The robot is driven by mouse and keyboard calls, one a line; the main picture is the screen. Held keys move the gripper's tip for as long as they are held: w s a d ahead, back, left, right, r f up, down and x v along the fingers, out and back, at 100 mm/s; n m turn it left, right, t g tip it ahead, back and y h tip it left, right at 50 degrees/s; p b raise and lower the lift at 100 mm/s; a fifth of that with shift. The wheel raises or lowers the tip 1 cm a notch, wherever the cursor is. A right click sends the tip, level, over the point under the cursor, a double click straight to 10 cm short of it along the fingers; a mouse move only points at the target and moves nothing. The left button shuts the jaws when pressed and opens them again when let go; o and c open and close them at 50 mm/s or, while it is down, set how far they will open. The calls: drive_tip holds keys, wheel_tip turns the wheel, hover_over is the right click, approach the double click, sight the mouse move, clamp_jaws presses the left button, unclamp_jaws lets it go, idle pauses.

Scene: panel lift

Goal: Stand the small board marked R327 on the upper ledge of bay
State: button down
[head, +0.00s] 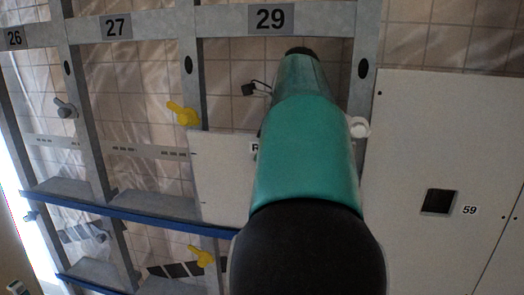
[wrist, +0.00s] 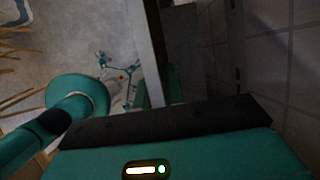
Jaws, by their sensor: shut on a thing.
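A pale board (head: 222,178) stands in bay 29 (head: 270,18) in the head view, its lower edge at the blue-edged ledge (head: 150,219). Only the "R" of its label shows; my teal arm hides the rest of the label and the board's right side. I cannot tell whether its lower edge touches the ledge. My gripper (wrist: 170,122) shows in the wrist view as a dark bar and teal housing with a lit indicator. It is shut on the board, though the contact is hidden. In the head view my arm hides the gripper.
Yellow latches (head: 183,113) and (head: 201,256) sit on the post left of bay 29; a grey one (head: 65,108) is further left. A large fixed panel marked 59 (head: 425,170) closes the right side. A round white knob (head: 358,127) shows beside my arm.

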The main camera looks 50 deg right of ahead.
drive_tip(key=shift+w+d+r+g+y, duration=0.1)
drive_tip(key=shift+w+d+y, duration=0.1)
drive_tip(key=shift+d, duration=0.35)
drive_tip(key=shift+w+d+r+g+y, duration=0.1)
drive_tip(key=shift+w+d+y, duration=0.15)
drive_tip(key=shift+d, duration=0.25)
drive_tip(key=shift+w+d+g+y, duration=0.1)
drive_tip(key=shift+w+d+y, duration=0.1)
drive_tip(key=shift+d, duration=0.35)
drive_tip(key=shift+a+f, duration=0.1)
drive_tip(key=shift+f, duration=1.3)
idle(3.3)
drive_tip(key=shift+w+d, duration=0.1)
drive_tip(key=shift+d, duration=0.1)
idle(1.1)
drive_tip(key=c, duration=1.4)
unclamp_jaws()
drive_tip(key=shift+f, duration=0.1)
